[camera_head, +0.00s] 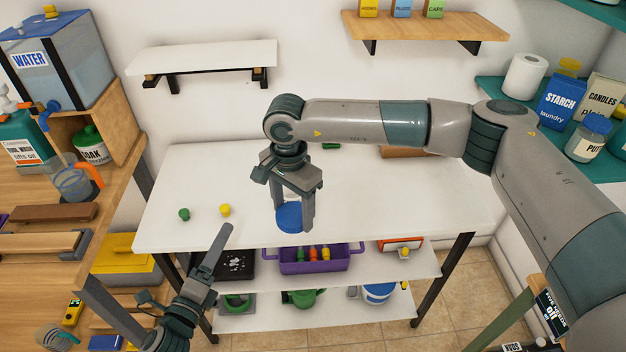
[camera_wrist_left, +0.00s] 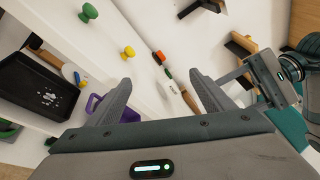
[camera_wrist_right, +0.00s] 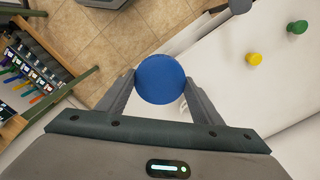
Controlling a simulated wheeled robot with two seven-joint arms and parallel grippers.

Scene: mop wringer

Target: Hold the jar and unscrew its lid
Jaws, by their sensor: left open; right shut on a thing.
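A jar with a round blue lid (camera_head: 289,217) is between the fingers of my right gripper (camera_head: 292,224), over the front middle of the white table. In the right wrist view the blue lid (camera_wrist_right: 160,79) shows as a full disc between the fingertips. A pale jar body shows only as a sliver below it; the rest is hidden. My right gripper is shut on the jar. My left gripper (camera_head: 184,262) is open and empty, low at the table's front left edge, apart from the jar. Its spread fingers (camera_wrist_left: 161,77) show in the left wrist view.
Green (camera_head: 184,214) and yellow (camera_head: 225,210) knobs stand on the table's left part, near my left gripper. Shelves below the table (camera_head: 400,190) hold a purple bin (camera_head: 320,262) and a black tray (camera_head: 237,265). A wooden bench (camera_head: 40,225) stands at left.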

